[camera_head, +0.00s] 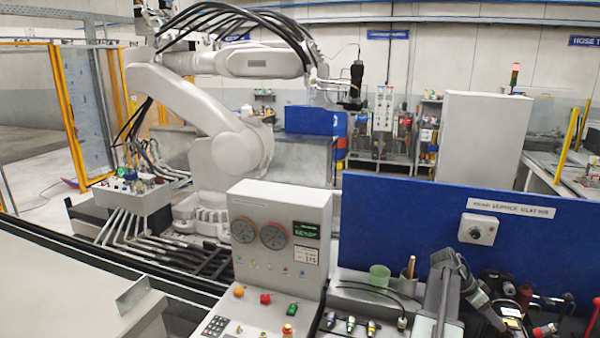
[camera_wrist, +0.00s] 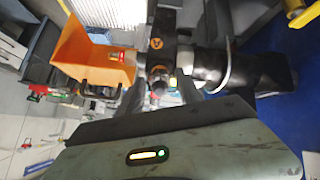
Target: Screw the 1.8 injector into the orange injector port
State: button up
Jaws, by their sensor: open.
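Several small injectors (camera_head: 350,325) with coloured ends lie in a row on the bench at the bottom middle of the head view; I cannot read which is 1.8. A dark mixing head (camera_head: 512,308) stands at the right of the bench. In the wrist view, a black block (camera_wrist: 158,40) with an orange mark has an orange funnel-like part (camera_wrist: 92,52) beside it. I cannot tell which part is the orange injector port. A wide grey-green body (camera_wrist: 185,150) with a lit indicator, apparently my gripper, fills the lower wrist view. It is open; its fingertips are not clear, and no injector shows in it.
A blue panel (camera_head: 400,212) with a knob stands behind the bench. A green cup (camera_head: 379,277) and a black cable lie near the injectors. A control console (camera_head: 280,240) with gauges stands to the left. A large white robot arm (camera_head: 225,140) stands behind.

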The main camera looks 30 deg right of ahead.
jog(key=shift+n, duration=1)
jog(key=n, duration=0.4)
jog(key=shift+n, duration=0.3)
jog(key=n, duration=0.7)
grip_shut()
